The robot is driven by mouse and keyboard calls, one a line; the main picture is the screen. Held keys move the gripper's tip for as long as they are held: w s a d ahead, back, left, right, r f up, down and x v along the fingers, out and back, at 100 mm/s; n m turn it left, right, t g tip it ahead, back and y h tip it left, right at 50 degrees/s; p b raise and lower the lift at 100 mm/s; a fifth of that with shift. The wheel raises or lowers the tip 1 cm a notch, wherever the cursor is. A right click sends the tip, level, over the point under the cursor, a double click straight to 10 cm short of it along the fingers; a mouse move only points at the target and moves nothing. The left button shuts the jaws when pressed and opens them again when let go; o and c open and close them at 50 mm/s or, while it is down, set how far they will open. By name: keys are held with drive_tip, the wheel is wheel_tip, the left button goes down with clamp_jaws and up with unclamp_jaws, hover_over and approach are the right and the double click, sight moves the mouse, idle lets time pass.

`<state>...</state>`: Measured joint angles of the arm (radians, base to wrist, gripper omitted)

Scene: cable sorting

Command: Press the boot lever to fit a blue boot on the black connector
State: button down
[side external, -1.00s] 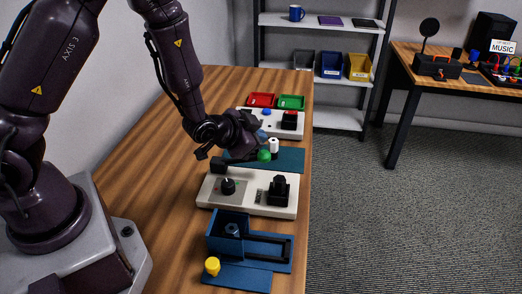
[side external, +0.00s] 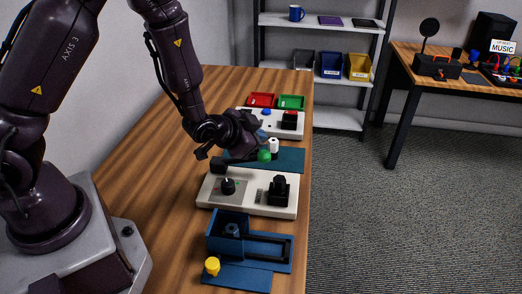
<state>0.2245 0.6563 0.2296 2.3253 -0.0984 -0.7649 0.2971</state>
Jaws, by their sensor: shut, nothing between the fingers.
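My gripper (side external: 258,147) is shut and empty, low over the dark blue mat in the middle of the bench; its fingertips are hard to make out. The nearer white station (side external: 246,203) carries a lever with a black knob (side external: 228,185) on a grey plate and a black upright fixture (side external: 279,188) on its right. My gripper is behind this station, apart from the lever. A blue bin (side external: 212,242) at the front holds a dark blue piece (side external: 232,229), perhaps a boot. I cannot tell which dark part is the black connector.
A green connector (side external: 264,156) and a white one (side external: 273,145) stand on the middle mat (side external: 291,160), close to my gripper. A yellow connector (side external: 212,266) stands on the front mat. Behind are another white station (side external: 297,134), a red tray (side external: 262,100) and a green tray (side external: 292,102).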

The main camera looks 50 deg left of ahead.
sight(263, 152)
drive_tip(key=shift+f, duration=0.1)
idle(0.7)
drive_tip(key=shift+w+d+f, duration=0.1)
drive_tip(key=shift+f, duration=0.25)
drive_tip(key=shift+w+d+f, duration=0.1)
drive_tip(key=shift+d+f, duration=0.05)
drive_tip(key=shift+f, duration=0.6)
idle(0.8)
drive_tip(key=shift+w+d+f, duration=0.15)
drive_tip(key=shift+f, duration=0.35)
drive_tip(key=shift+w+d+f, duration=0.15)
drive_tip(key=shift+f, duration=0.3)
idle(1.3)
drive_tip(key=shift+r, duration=0.1)
drive_tip(key=shift+s+a+r, duration=0.2)
drive_tip(key=shift+r, duration=0.3)
drive_tip(key=shift+s+a+r, duration=0.15)
drive_tip(key=shift+r, duration=0.3)
drive_tip(key=shift+s+a+r, duration=0.1)
drive_tip(key=shift+a+r, duration=0.05)
drive_tip(key=shift+r, duration=0.4)
drive_tip(key=shift+s+a+r, duration=0.1)
drive_tip(key=shift+r, duration=0.4)
